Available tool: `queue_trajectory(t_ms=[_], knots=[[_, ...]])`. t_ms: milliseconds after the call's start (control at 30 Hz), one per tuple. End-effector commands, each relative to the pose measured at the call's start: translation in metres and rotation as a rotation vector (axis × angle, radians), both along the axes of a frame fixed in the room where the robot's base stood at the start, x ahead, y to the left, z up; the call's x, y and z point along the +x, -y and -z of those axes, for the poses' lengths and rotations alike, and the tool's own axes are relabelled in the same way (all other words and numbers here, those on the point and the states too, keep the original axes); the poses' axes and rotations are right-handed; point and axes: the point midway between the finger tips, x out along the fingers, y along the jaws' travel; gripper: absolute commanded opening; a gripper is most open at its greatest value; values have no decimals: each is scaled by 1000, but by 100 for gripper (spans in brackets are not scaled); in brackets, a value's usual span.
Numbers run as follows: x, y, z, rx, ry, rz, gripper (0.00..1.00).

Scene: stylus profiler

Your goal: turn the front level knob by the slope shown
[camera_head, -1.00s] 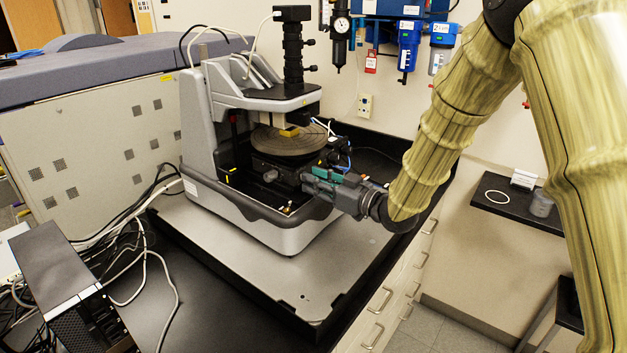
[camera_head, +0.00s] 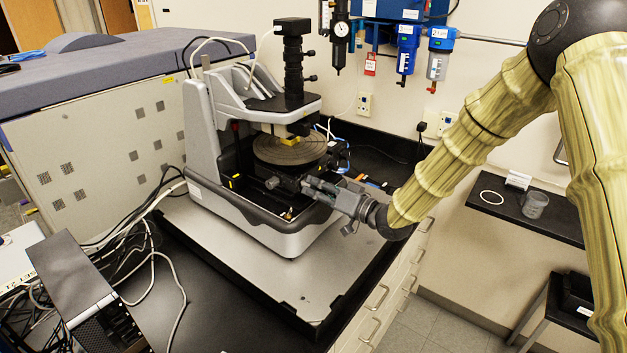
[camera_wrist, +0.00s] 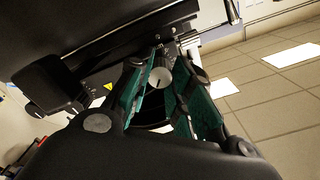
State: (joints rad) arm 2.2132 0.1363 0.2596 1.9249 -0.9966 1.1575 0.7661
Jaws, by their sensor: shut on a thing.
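The stylus profiler (camera_head: 262,225) stands on a grey plate on the bench, with its round stage (camera_head: 290,150) under the black column. My gripper (camera_head: 308,188) reaches in from the right at the low front of the stage. In the wrist view my gripper (camera_wrist: 165,78) has its green-padded fingers on both sides of a small pale round knob (camera_wrist: 160,77) with a dark line on its face. It is shut on this knob. A larger black knob (camera_wrist: 50,86) with a white mark lies to the left, apart from the fingers. No slope reading is legible.
The profiler's dark base rim (camera_head: 250,212) runs close below my gripper. Cables (camera_head: 150,250) and a black computer box (camera_head: 75,290) lie at left. A side shelf (camera_head: 510,208) holds a clear cup (camera_head: 534,204). The grey plate's front is clear.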

Motion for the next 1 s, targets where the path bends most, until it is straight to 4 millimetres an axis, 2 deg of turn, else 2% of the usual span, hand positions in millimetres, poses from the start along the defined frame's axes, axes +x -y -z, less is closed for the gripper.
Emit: queue_trajectory(t_ms=[333,800,1000], knots=[[0,0,-2,17,-24,1,0],[0,1,-3,305,-453,1,0],[0,0,0,351,-523,-1,0]])
